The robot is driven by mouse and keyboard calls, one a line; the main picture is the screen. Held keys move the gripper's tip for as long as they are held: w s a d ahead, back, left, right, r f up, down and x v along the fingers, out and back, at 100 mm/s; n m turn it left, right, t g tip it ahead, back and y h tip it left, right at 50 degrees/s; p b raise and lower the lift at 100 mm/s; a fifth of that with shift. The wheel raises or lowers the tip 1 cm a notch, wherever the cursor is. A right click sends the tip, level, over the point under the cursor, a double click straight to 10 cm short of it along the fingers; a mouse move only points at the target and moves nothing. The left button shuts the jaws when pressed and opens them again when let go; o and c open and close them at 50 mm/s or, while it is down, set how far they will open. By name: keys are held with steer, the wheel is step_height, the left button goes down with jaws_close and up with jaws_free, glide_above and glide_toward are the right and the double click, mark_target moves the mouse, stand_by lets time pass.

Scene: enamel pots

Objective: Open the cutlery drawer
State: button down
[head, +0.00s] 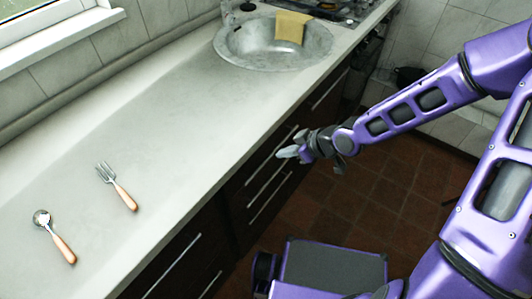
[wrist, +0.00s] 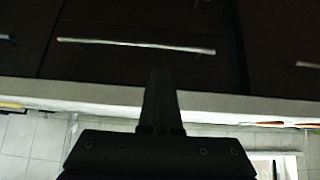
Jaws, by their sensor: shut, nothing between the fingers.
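Dark drawer fronts with long bar handles run below the counter; I cannot tell which one is the cutlery drawer. In the head view a drawer handle (head: 266,195) shows below and left of my gripper (head: 284,153). The gripper is beside the drawer fronts, just below the counter edge, with its fingers together and empty. In the wrist view the shut fingers (wrist: 160,72) point at a dark front with a pale bar handle (wrist: 135,46). The handle lies beyond the fingertips, and no contact shows. The drawers in view look closed.
A fork (head: 117,187) and a spoon (head: 53,238) with wooden handles lie on the pale countertop (head: 150,120). The tiled floor (head: 375,190) in front of the drawers is partly clear.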

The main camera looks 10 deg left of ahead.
steer(key=b, duration=0.4)
glide_toward(257, 160)
steer(key=x, duration=0.5)
steer(key=shift+a, duration=0.35)
steer(key=shift+d, duration=0.1)
